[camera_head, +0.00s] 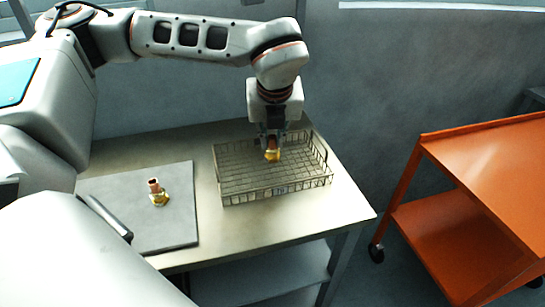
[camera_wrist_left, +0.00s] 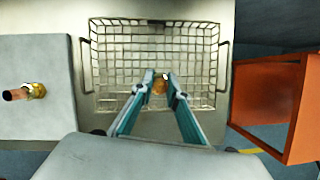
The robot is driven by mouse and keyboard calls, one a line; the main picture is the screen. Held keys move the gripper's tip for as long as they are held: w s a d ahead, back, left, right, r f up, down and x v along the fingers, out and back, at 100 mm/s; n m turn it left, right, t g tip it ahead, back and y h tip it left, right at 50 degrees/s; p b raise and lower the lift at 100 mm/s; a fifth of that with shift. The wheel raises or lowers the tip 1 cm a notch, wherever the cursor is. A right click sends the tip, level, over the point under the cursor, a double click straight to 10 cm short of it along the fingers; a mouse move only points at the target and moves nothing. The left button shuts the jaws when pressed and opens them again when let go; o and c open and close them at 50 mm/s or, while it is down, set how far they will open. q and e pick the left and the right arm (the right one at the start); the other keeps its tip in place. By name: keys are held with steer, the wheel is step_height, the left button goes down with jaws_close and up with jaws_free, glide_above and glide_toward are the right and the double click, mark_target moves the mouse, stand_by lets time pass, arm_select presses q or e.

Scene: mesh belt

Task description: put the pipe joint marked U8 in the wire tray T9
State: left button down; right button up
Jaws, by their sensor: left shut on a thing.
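My left gripper (camera_head: 272,141) points down over the wire tray (camera_head: 228,199) and is shut on a brass and copper pipe joint (camera_head: 272,155). The held joint (camera_wrist_left: 160,86) also shows between the fingertips in the left wrist view, above the tray's mesh. I cannot tell whether it touches the tray floor. A second brass and copper pipe joint (camera_head: 159,197) stands on the grey mat, left of the tray. No U8 or T9 marking is legible. My right gripper is not in view.
The grey mat (camera_head: 180,232) covers the left part of the metal table (camera_head: 300,222). An orange cart (camera_head: 495,155) stands to the right, with a gap from the table. A wall is behind the table. The tray has raised wire sides and a handle at each end.

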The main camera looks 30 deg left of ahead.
mark_target(273, 152)
arm_select(q)
steer(key=shift+f, duration=2.8)
steer(key=shift+f, duration=0.2)
steer(key=c, duration=2)
jaws_free()
